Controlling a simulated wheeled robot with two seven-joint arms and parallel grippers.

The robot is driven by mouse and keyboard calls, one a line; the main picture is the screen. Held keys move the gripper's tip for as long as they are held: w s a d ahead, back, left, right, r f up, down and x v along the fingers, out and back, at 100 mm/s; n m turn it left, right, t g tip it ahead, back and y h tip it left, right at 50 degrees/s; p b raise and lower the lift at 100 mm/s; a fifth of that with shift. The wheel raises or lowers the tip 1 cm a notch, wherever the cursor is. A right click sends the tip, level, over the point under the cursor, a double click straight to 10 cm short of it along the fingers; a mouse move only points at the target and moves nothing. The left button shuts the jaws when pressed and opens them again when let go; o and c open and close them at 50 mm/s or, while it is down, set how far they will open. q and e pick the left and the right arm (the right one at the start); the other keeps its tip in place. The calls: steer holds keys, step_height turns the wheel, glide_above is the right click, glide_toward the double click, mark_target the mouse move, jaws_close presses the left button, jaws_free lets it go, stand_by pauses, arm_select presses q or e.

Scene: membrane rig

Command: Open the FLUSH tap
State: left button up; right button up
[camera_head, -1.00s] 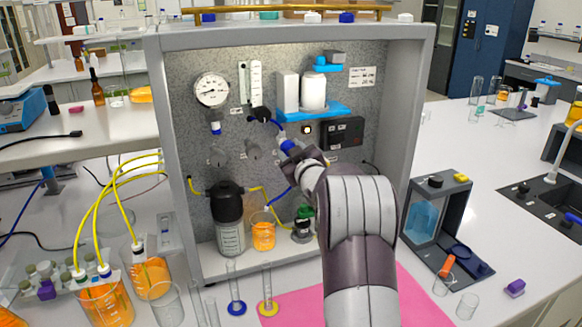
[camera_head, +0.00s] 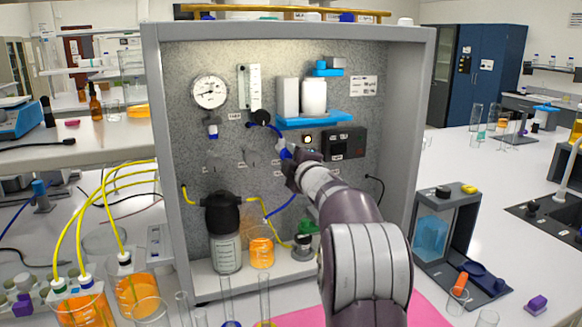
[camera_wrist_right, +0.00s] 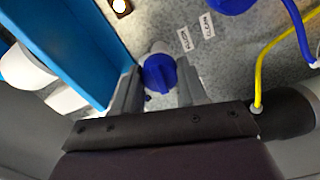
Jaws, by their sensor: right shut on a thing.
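My right gripper (camera_head: 291,164) reaches the speckled panel of the rig below the blue shelf. In the right wrist view, its two fingers (camera_wrist_right: 158,88) stand on either side of a round blue tap knob (camera_wrist_right: 160,72) with a raised bar. The gripper is shut on this knob. The knob's bar points roughly up and down in that view. In the head view, a bit of blue (camera_head: 284,153) shows at the fingertips, and the gripper hides most of the tap. My left gripper is out of view.
The blue shelf (camera_head: 315,122) with white containers is just above my right gripper, and a black box (camera_head: 343,143) is to its right. Another blue knob (camera_wrist_right: 230,4) and a yellow tube (camera_wrist_right: 262,70) are nearby.

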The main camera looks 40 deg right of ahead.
steer(key=shift+n+b, duration=0.3)
steer(key=shift+n, duration=0.2)
stand_by(0.3)
steer(key=o, duration=1.1)
steer(key=shift+c, duration=0.2)
steer(key=b+v, duration=0.2)
steer(key=v, duration=1)
steer(key=shift+s, duration=0.35)
